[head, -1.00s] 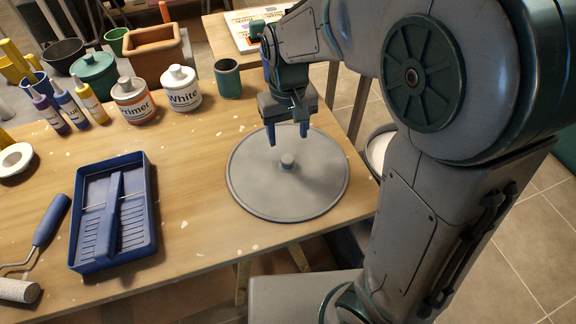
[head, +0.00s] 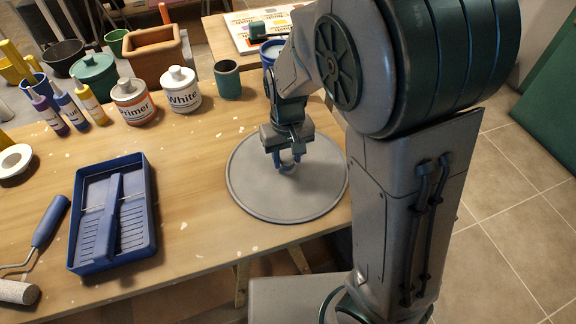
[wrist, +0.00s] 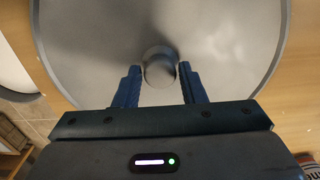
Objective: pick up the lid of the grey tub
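The grey lid (head: 252,188) is a wide round disc with a small knob at its centre, lying level on the wooden table near its right end. I cannot make out a tub beneath it. My gripper (head: 287,166) points down over the middle of the lid. In the wrist view the lid (wrist: 225,75) fills most of the picture, and its round knob (wrist: 160,70) sits between the two blue fingertips. The fingers appear to press against both sides of the knob, with no clear gap. The head view hides most of the knob behind my gripper.
A blue paint tray (head: 150,215) and a roller (head: 48,222) lie to the left. A green cup (head: 228,80), a White paint bottle (head: 181,92) and a Primer bottle (head: 133,103) stand behind. Bare tabletop (head: 195,170) separates tray and lid.

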